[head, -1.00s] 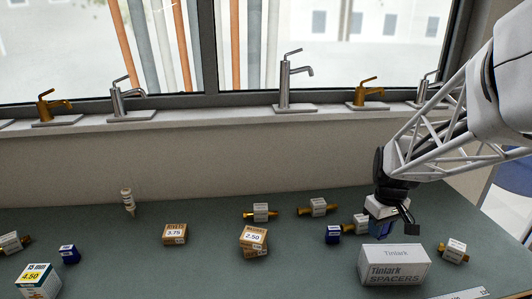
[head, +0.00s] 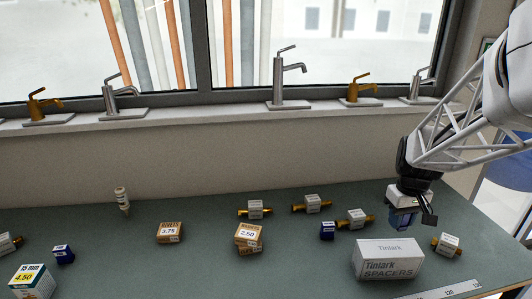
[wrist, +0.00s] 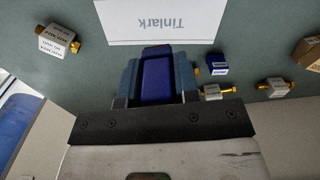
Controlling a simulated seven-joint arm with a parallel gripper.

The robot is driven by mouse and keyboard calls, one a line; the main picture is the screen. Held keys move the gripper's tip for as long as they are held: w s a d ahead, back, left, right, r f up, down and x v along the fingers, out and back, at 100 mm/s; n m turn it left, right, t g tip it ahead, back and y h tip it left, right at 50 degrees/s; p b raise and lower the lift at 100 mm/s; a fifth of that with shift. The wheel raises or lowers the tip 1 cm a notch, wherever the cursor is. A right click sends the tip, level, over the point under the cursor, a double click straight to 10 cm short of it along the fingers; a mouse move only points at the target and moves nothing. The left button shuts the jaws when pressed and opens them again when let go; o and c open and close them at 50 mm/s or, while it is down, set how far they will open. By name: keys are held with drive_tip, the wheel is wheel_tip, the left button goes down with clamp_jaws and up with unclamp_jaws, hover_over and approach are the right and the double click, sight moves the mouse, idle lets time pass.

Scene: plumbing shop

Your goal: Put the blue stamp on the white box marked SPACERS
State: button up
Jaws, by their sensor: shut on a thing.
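The white box marked SPACERS (head: 388,268) stands on the bench at the right, its top also showing at the upper edge of the wrist view (wrist: 207,30). My gripper (head: 403,220) is above the bench, just behind and slightly right of the box's middle. It is shut on the blue stamp (wrist: 157,80), which shows between the two fingers in the wrist view. In the head view the stamp is mostly hidden by the fingers. The stamp is apart from the box in the wrist view.
A small dark blue box (head: 328,230) and brass fittings with white labels (head: 355,218) lie left of my gripper. Another fitting (head: 446,243) lies right of the white box. Cardboard boxes (head: 249,237) stand mid-bench. A ruler strip (head: 450,290) lies at the front edge.

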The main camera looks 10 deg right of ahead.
sight(391, 249)
drive_tip(key=shift+f, duration=2)
drive_tip(key=shift+f, duration=0.15)
drive_tip(key=shift+f, duration=1.85)
drive_tip(key=shift+f, duration=0.1)
drive_tip(key=o, duration=0.9)
wheel_tip(391, 249, up, 12)
drive_tip(key=shift+r, duration=0.15)
